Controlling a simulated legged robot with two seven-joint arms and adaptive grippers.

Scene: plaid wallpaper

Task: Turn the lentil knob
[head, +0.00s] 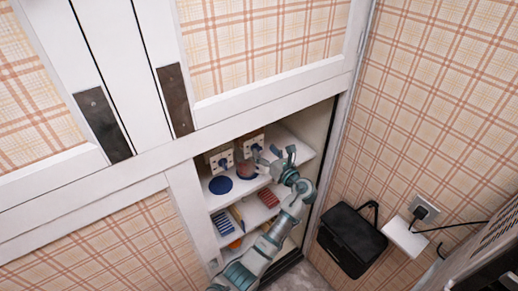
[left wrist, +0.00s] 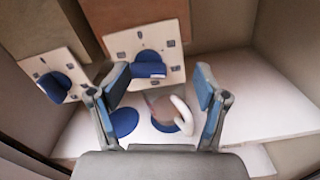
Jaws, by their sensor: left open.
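Two pale square panels with blue knobs stand at the back of the upper shelf. In the head view the left knob (head: 223,162) and the right knob (head: 256,148) show small. In the left wrist view the left knob (left wrist: 55,85) is at the far left and the right knob (left wrist: 148,66) is near the middle, with dark marks around it. No readable label tells which is the lentil knob. My left gripper (head: 276,154) is open and empty, in front of the right panel. Its two fingers (left wrist: 161,84) frame the space below the right knob, apart from it.
A blue disc (head: 220,185) lies on the white shelf. Beside it is a reddish-brown round item (head: 245,170), near a white curved piece (left wrist: 183,115). Lower shelves hold red and blue items (head: 268,198). A black box (head: 351,241) hangs on the right wall.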

